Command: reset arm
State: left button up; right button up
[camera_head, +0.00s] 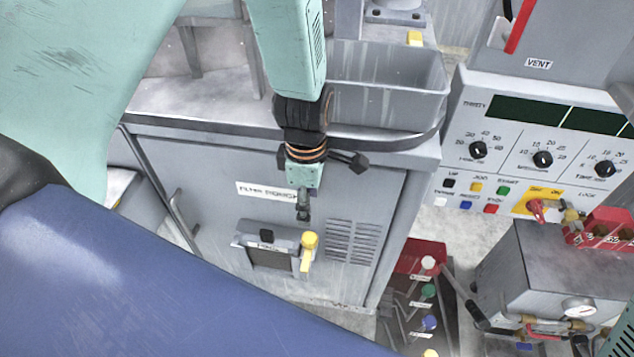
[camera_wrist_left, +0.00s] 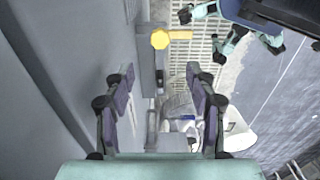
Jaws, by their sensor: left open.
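My left gripper (camera_head: 303,207) hangs down from the teal arm in front of the grey cabinet door, above a yellow-handled lever. In the left wrist view its two dark fingers (camera_wrist_left: 160,82) are spread apart with nothing between them. The yellow handle (camera_head: 309,244) sits on the door beside a small dark panel and shows ahead of the fingers in the wrist view (camera_wrist_left: 160,40). The gripper looks apart from it. My right gripper is not in view.
The grey cabinet (camera_head: 385,205) has a vented door and a grey bin (camera_head: 385,90) on top. At right is a control panel (camera_head: 545,150) with knobs and coloured buttons. Below are a red rack (camera_head: 425,258) of coloured-knob levers and a metal box (camera_head: 535,260) with a gauge.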

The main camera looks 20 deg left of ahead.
pick_arm(q)
jog(key=s+f+m, duration=0.4)
jog(key=s+m, duration=0.3)
jog(key=s, duration=0.1)
jog(key=s+a+f+m, duration=0.1)
jog(key=s+f+m, duration=0.4)
jog(key=s+m, duration=0.2)
jog(key=s+a+f+m+b, duration=0.1)
jog(key=s+f+m, duration=0.4)
jog(key=s, duration=0.3)
jog(key=shift+s+a+m, duration=0.2)
jog(key=shift+s+m, duration=0.15)
jog(key=shift+m, duration=0.55)
